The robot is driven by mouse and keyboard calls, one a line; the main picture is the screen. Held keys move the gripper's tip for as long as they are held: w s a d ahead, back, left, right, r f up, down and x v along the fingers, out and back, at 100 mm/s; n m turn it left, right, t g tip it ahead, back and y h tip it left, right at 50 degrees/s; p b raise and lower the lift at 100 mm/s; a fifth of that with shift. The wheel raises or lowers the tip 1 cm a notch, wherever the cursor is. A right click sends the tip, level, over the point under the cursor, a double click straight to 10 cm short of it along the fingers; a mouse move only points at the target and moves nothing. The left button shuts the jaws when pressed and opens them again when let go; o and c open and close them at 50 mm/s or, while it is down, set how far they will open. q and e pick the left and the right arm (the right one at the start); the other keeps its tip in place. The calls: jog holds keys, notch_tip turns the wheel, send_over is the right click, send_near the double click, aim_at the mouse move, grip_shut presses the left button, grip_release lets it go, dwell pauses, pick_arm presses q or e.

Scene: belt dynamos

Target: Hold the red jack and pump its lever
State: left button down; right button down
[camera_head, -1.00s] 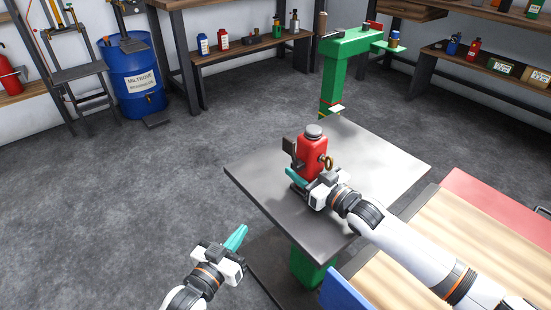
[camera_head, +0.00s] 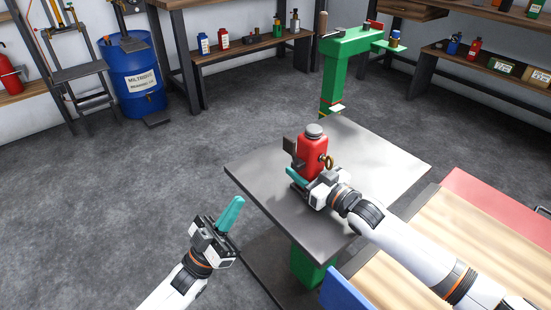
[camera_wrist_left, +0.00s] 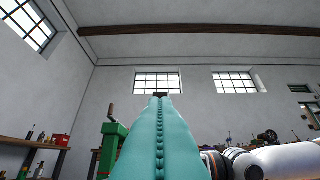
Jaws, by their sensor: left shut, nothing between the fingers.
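The red jack (camera_head: 312,152) stands upright on the grey-topped table (camera_head: 375,165), with a grey cap, a dark plate at its left and a brass ring at its right. My right gripper (camera_head: 299,178) is at its base. One teal finger shows along the near side; the other is hidden, so its grip is unclear. My left gripper (camera_head: 231,211) is shut and empty, left of the table's near-left edge and apart from the jack. Its teal fingers (camera_wrist_left: 160,145) are pressed together in the left wrist view. I cannot make out the jack's lever.
A thin dark rod (camera_head: 261,283) runs beside the table, below my left gripper. A green stand (camera_head: 333,80) is behind the table. A blue barrel (camera_head: 136,80) and a shelf (camera_head: 255,45) are at the back. Open floor lies left.

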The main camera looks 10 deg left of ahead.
aim_at(287, 142)
pick_arm(q)
jog(key=shift+w+d+f+x, duration=0.25)
jog(key=shift+f+x, duration=0.1)
jog(key=shift+x, duration=1.8)
jog(key=shift+w+d+f+x, duration=0.2)
jog(key=shift+w+f+x, duration=0.1)
jog(key=shift+x, duration=1.85)
jog(key=shift+w+d+f+x, duration=0.25)
jog(key=shift+f+x, duration=0.1)
jog(key=shift+x, duration=1.8)
jog(key=shift+r, duration=0.1)
